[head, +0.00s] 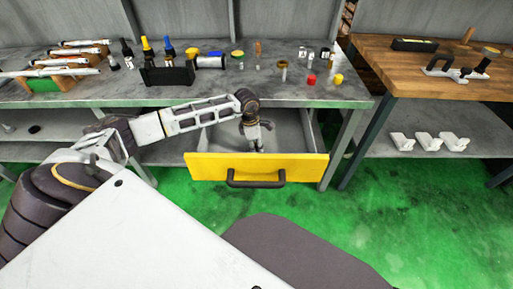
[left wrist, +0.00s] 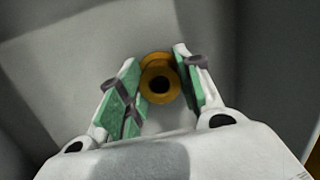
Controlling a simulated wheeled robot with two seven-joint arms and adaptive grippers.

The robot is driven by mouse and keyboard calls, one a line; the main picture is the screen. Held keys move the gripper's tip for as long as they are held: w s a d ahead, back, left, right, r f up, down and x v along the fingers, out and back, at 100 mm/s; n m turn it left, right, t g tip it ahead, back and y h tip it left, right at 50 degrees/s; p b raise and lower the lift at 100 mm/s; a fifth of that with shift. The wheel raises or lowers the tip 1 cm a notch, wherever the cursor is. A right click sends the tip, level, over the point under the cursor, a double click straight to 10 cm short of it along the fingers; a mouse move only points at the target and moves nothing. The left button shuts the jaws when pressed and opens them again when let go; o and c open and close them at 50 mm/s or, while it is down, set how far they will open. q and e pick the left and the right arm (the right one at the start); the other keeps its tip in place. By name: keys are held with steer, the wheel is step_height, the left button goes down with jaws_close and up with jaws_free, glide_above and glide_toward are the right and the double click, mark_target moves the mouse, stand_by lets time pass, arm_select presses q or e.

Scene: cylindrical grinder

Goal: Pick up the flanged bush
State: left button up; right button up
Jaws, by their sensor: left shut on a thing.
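The flanged bush (left wrist: 160,84) is a brass-coloured ring with a dark bore, seen in the left wrist view inside the grey drawer. My left gripper (left wrist: 153,88) is shut on it, with green finger pads on either side of the bush. In the head view my left gripper (head: 257,147) reaches down into the open drawer, behind its yellow front (head: 255,166). The bush cannot be made out in the head view. Whether it touches the drawer floor cannot be told. My right gripper is not in view.
The drawer's dark handle (head: 256,180) faces me, and its walls stand close around the gripper. Above it the grey bench (head: 330,92) carries bottles, a black holder (head: 167,74) and several small parts. A wooden table (head: 420,72) stands at right.

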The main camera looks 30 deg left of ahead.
arm_select(q)
steer(key=shift+r, duration=0.1)
steer(key=shift+r, duration=0.5)
step_height(320, 180, up, 9)
steer(key=p, duration=0.1)
steer(key=shift+p, duration=0.4)
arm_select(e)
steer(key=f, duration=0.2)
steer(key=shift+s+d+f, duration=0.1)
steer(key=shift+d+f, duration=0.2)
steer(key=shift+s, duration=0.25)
arm_select(q)
steer(key=shift+m, duration=0.3)
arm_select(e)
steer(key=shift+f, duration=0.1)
